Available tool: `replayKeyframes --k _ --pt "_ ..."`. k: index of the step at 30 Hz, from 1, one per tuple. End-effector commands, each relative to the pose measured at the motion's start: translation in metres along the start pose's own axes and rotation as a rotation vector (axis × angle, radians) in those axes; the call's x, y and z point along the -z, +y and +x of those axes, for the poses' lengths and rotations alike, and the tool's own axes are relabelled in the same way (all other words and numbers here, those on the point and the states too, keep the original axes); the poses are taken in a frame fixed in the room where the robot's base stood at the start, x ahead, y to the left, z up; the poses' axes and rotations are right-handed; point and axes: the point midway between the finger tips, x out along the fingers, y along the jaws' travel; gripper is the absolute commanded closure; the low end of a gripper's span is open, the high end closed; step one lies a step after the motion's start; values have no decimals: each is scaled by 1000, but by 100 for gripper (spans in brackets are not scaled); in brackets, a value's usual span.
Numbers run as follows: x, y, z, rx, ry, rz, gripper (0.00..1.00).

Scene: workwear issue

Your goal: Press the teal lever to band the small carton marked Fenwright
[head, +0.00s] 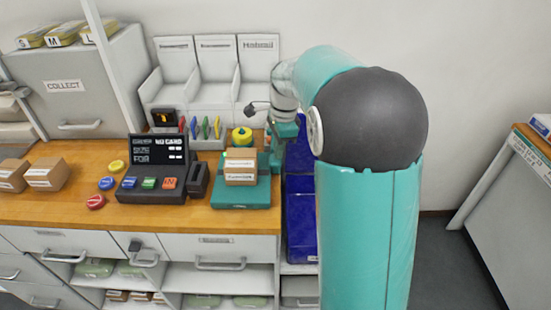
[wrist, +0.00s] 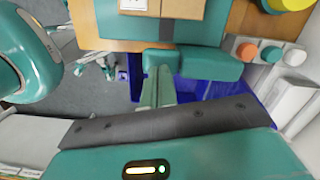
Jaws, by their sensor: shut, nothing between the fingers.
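A small brown carton (head: 241,180) with white labels sits on the teal banding machine (head: 228,199) at the counter's right end. Its lettering is too small to read surely. It also shows at the top of the wrist view (wrist: 182,8). A teal lever block (wrist: 212,64) sits beside the machine on the side near me in the wrist view. My gripper (wrist: 159,72) is shut and empty, its fingertips at the lever block; I cannot tell whether they touch. In the head view my gripper (head: 277,148) is right of the carton, partly hidden by my arm.
A dark card terminal (head: 158,160) and coloured buttons (head: 117,166) stand left of the machine. Two more cartons (head: 46,173) are further left. A yellow-topped roll (head: 242,135) stands behind the carton. A blue bin (head: 300,215) stands right of the counter.

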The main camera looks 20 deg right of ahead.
Motion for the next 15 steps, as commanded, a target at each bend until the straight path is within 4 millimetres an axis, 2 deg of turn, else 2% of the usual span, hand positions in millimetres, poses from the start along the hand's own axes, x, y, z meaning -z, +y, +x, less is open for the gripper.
replayKeyframes --k 8,15 --pt "0 0 1 -1 0 0 100" --pt "2 1 24 -3 0 0 100"
